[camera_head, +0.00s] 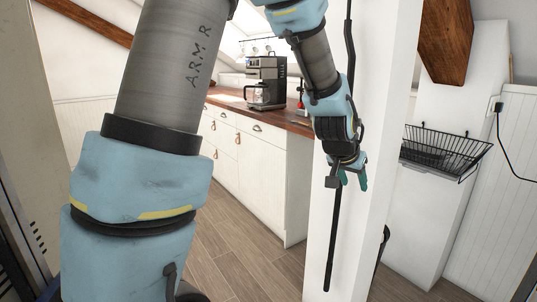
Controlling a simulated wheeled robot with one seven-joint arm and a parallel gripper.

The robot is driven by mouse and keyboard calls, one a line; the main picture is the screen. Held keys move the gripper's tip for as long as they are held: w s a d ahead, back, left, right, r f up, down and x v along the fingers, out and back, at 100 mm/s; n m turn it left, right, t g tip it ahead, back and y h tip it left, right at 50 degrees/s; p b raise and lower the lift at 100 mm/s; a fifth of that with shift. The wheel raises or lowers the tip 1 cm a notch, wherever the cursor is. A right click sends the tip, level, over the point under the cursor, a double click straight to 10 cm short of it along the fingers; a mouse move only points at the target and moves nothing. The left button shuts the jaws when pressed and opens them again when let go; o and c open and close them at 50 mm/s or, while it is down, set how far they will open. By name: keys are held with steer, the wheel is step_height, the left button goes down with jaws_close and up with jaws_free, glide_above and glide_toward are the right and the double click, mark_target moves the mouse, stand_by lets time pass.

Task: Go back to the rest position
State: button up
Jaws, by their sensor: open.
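My gripper (353,181) hangs at the right of centre, in front of a white post, at the end of my blue and grey arm. Its small teal fingertips point down and stand apart, with nothing visible between them. My arm fills the left and upper middle of the view and bends down to the gripper. The gripper appears clear of the counter behind it.
A white post (378,120) with a long black rod (338,225) stands just behind my gripper. Behind it are white cabinets (235,160) with a wooden top and a coffee machine (265,82). A black wire basket (443,150) hangs at the right. Wooden floor (245,268) shows below.

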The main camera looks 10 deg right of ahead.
steer(key=a+n+g+y+p, duration=0.1)
steer(key=a+n+y, duration=0.25)
steer(key=a, duration=1.65)
steer(key=s+a+n+g+y, duration=0.1)
steer(key=s+a+n, duration=0.1)
steer(key=s+a, duration=0.2)
steer(key=s+a+f+n+g+y+p, duration=0.1)
steer(key=s+a, duration=0.3)
steer(key=a, duration=0.6)
steer(key=shift+s+a+n+g+p, duration=0.2)
steer(key=shift+a+n+g+p, duration=0.1)
steer(key=shift+n, duration=0.45)
